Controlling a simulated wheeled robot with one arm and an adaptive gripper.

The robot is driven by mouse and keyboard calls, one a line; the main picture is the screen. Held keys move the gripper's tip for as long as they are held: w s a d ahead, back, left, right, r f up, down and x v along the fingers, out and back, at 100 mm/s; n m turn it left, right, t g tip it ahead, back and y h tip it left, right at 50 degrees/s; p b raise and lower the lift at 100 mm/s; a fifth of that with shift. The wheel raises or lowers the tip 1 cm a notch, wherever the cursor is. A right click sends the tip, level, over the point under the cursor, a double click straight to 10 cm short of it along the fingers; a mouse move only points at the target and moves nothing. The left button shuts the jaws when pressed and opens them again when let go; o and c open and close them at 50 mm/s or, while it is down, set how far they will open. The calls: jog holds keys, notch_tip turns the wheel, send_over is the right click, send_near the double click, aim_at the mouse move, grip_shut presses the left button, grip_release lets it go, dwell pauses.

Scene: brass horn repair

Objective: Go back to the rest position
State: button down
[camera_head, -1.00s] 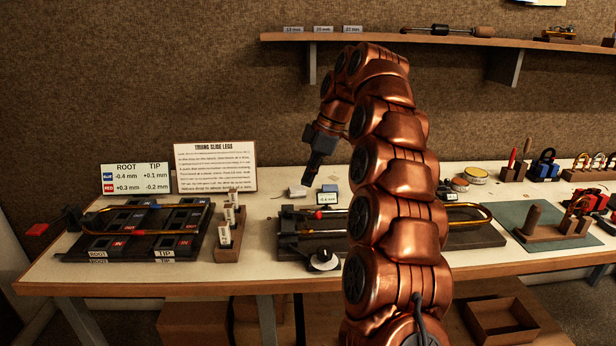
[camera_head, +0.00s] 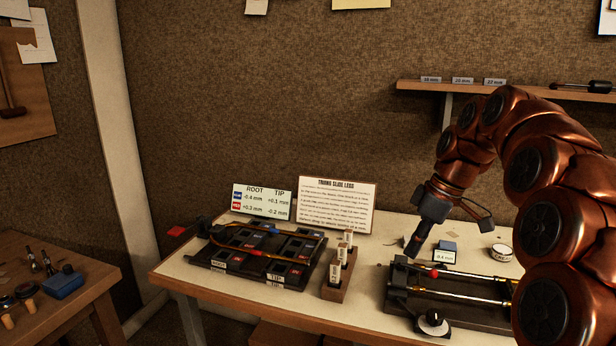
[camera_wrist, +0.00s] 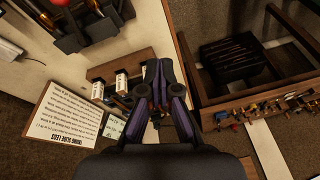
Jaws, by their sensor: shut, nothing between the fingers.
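My gripper (camera_head: 415,247) hangs at the end of my copper arm, pointing down over the bench, above the left end of the slide fixture (camera_head: 465,312). Its fingers are shut and empty. In the wrist view my gripper (camera_wrist: 160,72) shows with its fingertips together. My arm hides the right part of the fixture.
A black tray (camera_head: 213,266) with a slide on it, a wooden block (camera_head: 334,291) with labelled pieces, and two cards (camera_head: 337,204) stand at left. A shelf (camera_head: 520,92) is on the wall. A second table (camera_head: 90,300) stands at far left, with a floor gap between.

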jog(key=s+a+f+m+g+h+p, duration=0.1)
jog(key=s+a+f+m, duration=0.15)
jog(key=s, duration=0.65)
jog(key=s+a+f+m+h+p, duration=0.1)
jog(key=s+a+m, duration=0.2)
jog(key=s, duration=0.5)
jog(key=s+d+f+m+p, duration=0.1)
jog(key=s+f, duration=0.3)
jog(key=s, duration=0.5)
jog(key=s+d+f+m+g+h+p, duration=0.1)
jog(key=s+f+m, duration=0.3)
jog(key=s, duration=0.6)
jog(key=shift+h, duration=0.3)
jog(key=shift+m, duration=0.25)
